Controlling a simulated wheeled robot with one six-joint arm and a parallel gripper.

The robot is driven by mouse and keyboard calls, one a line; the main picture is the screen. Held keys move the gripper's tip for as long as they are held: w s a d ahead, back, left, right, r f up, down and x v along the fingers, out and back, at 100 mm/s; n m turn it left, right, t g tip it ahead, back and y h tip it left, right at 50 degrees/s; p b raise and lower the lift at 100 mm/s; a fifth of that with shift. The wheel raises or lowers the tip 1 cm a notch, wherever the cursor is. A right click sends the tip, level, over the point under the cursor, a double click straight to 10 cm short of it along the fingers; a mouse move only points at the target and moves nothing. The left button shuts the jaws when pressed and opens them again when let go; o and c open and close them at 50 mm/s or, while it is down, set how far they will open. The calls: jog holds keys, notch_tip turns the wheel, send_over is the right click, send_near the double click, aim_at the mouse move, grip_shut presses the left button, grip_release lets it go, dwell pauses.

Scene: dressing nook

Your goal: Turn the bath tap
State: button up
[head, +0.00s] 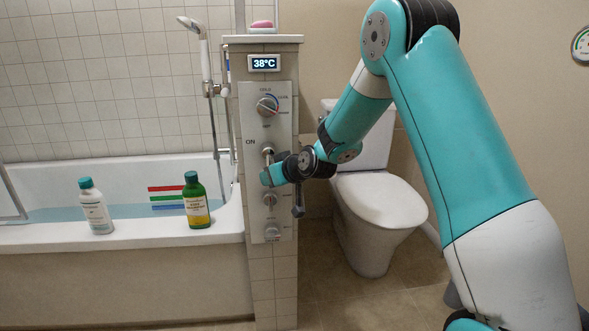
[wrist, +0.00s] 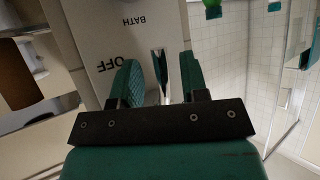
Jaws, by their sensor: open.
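The tap panel (head: 283,135) is a pale upright plate on the tiled pillar, with several round controls down it. The bath tap (head: 267,149) is a metal control beside the word ON; my gripper partly covers it. My gripper (head: 266,174) is at the panel, just below that control. In the wrist view my gripper (wrist: 158,75) is open, its two green fingers reaching towards the panel (wrist: 85,45), which shows BATH and OFF upside down. A narrow shiny lever (wrist: 161,65) shows between the fingers, with gaps visible; contact cannot be told.
A display (head: 264,63) reads 38°C above a dial (head: 267,106). A white bottle (head: 95,205) and a green bottle (head: 195,200) stand on the rim of the bath (head: 140,236), which holds water. A toilet (head: 380,205) stands right of the pillar.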

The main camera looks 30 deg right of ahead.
jog(key=p+v, duration=0.1)
jog(key=v, duration=1.4)
jog(key=shift+s+r, duration=0.15)
jog(key=shift+d, duration=0.1)
jog(key=s+a+r+n+g+y, duration=0.1)
jog(key=s+a+n+g+y, duration=0.15)
jog(key=s+a, duration=0.45)
jog(key=s+a+r+n+g+y, duration=0.1)
jog(key=s+a+g, duration=0.3)
jog(key=a, duration=0.5)
jog(key=s+a+n+g+h, duration=0.1)
jog(key=s+a+g, duration=0.1)
jog(key=s, duration=0.6)
jog(key=s+a+n+g, duration=0.1)
jog(key=s+a+g, duration=0.2)
jog(key=s, duration=0.4)
notch_tip(320, 180, up, 22)
jog(key=p, duration=2.2)
jog(key=shift+s+d, duration=0.3)
jog(key=shift+s, duration=0.1)
jog(key=shift+h, duration=0.25)
